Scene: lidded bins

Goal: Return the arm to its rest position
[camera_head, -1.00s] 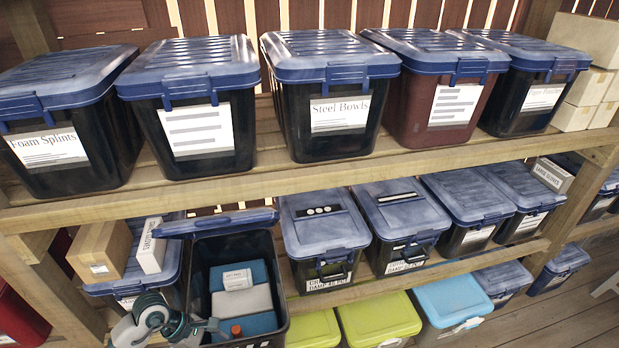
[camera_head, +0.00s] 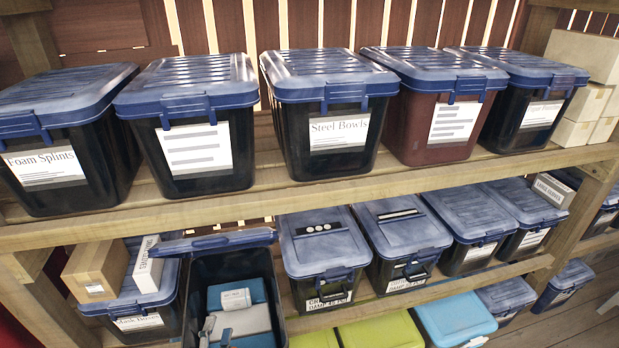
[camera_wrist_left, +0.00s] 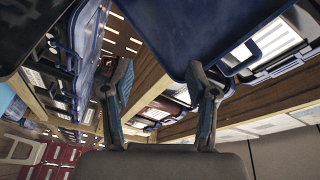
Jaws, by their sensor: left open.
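My left gripper (camera_head: 216,332) shows only by its fingertips at the bottom edge of the head view, in front of the open bin on the lower shelf. The rest of my left arm is out of that view. In the left wrist view the two fingers of my left gripper (camera_wrist_left: 161,80) stand wide apart with nothing between them. Blue-lidded bins and wooden shelf boards show beyond them. My right gripper is in neither view.
The open black bin (camera_head: 200,273) holds blue and white packs, with its lid (camera_head: 218,241) raised behind. A brown carton (camera_head: 95,272) and a white box (camera_head: 148,268) lie on the bin at left. The upper shelf edge (camera_head: 300,199) runs across, with lidded bins above.

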